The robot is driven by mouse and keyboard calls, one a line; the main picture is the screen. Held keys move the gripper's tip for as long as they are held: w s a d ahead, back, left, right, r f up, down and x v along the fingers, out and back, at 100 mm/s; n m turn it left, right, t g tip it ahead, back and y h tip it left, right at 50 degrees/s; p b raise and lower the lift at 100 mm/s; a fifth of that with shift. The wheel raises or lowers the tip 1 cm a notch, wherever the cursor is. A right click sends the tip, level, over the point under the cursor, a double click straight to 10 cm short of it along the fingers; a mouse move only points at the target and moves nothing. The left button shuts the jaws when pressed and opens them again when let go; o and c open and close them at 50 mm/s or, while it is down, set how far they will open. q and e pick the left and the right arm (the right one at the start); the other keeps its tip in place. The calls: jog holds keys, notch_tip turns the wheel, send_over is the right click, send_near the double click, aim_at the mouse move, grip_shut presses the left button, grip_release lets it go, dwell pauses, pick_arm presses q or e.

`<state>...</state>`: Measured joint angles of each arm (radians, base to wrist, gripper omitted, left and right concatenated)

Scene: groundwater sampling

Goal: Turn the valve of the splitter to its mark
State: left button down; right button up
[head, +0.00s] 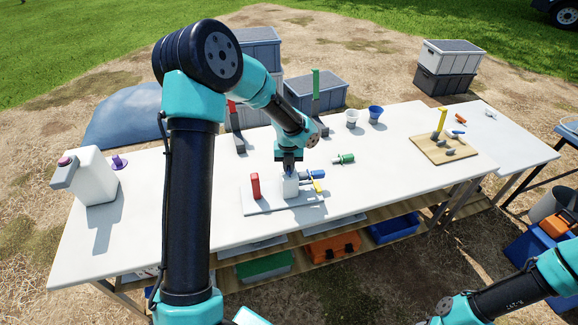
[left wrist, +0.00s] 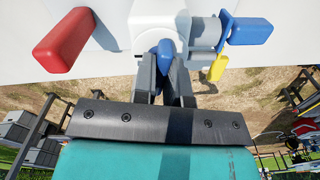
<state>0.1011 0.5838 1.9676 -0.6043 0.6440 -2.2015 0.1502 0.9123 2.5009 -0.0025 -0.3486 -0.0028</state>
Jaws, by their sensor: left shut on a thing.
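The splitter (head: 290,188) is a white block on a pale plate (head: 285,206) in the middle of the table; its white body (left wrist: 158,18) also shows in the left wrist view. My left gripper (head: 289,167) points down onto its top. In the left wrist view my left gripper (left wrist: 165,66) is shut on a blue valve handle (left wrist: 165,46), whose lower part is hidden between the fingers. A red block (head: 255,186) stands on the plate's left. A blue fitting (head: 316,174) and a yellow lever (head: 317,186) are on the right side. I cannot make out the mark. My right gripper is out of view.
A white jug (head: 94,176) stands at the table's left end. A green-capped fitting (head: 344,159) lies right of the splitter. Cups (head: 375,113) and a wooden board (head: 442,150) are farther right. The front right of the table is clear.

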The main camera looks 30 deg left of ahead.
pick_arm(q)
jog(key=m, duration=0.4)
jog(key=shift+m, duration=1.4)
jog(key=shift+m, duration=1.1)
jog(key=c, duration=1.1)
grip_release()
